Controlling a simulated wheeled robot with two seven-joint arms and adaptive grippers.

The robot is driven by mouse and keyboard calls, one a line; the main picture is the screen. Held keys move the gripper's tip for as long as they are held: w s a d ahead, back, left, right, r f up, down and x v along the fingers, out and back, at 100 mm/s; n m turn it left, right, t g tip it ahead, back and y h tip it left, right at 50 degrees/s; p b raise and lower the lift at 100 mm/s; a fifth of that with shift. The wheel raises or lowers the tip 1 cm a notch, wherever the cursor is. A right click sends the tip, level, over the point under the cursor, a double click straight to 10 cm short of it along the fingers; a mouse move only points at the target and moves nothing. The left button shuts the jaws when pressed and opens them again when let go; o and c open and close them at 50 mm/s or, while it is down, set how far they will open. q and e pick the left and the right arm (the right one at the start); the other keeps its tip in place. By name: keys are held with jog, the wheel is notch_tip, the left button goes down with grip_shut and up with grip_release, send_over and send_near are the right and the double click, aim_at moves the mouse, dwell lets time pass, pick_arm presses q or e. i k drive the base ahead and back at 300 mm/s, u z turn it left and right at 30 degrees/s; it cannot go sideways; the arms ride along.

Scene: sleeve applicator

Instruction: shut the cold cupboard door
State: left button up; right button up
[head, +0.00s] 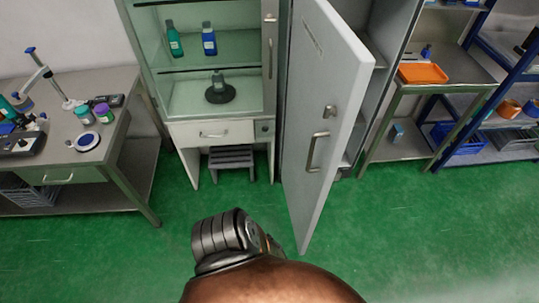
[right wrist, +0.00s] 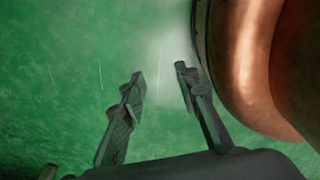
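The cold cupboard's tall grey door (head: 308,90) stands open in the head view, swung out towards me from its left side. Its outer face shows, with a bar handle (head: 317,151) and a small latch fitting (head: 330,111) near the free edge. The cupboard's interior (head: 378,55) shows in part to the right of the door; the rest is hidden behind it. My right gripper (right wrist: 160,78) is open and empty above the green floor in the right wrist view, and no part of the door shows there. My left gripper is not in view.
A cabinet (head: 212,100) with bottles stands left of the door, a dark step stool (head: 231,157) below it. A workbench (head: 57,173) is at left. A side table (head: 450,70) with an orange tray (head: 422,73) and blue shelving (head: 480,70) are at right. Green floor (head: 420,240) is clear in front.

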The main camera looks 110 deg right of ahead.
aim_at(329, 65)
jog(key=z, duration=5.9)
jog(key=k, duration=0.95)
jog(key=u, duration=1.8)
